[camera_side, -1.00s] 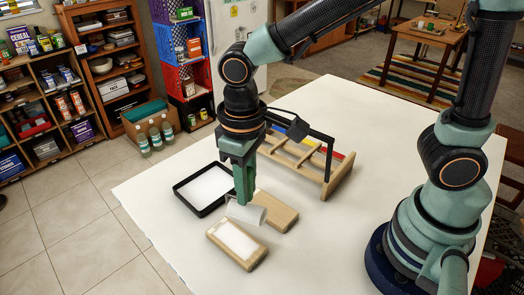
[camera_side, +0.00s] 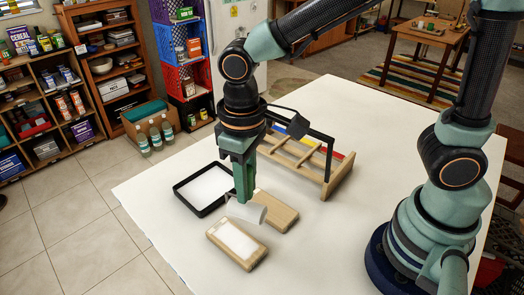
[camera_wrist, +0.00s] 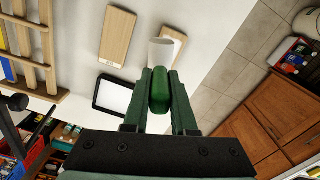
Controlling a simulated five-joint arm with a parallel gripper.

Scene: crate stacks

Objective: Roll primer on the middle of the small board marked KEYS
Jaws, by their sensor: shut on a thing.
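My gripper (camera_side: 243,190) points down and is shut on the green handle (camera_wrist: 159,92) of a paint roller. The roller's white sleeve (camera_side: 246,211) hangs at the boards; I cannot tell whether it touches one. One small wooden board (camera_side: 238,244), nearer the side camera, carries a white patch on its middle. A second wooden board (camera_side: 279,214) lies behind the roller, partly hidden by it; its visible part is bare wood. The wrist view shows a bare board (camera_wrist: 117,38) and part of another behind the sleeve (camera_wrist: 159,52). No KEYS marking is readable.
A black-rimmed tray (camera_side: 177,188) with white inside lies left of the gripper. A wooden rack (camera_side: 340,176) with coloured pieces stands behind on the right. Shelves and crates stand beyond the table.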

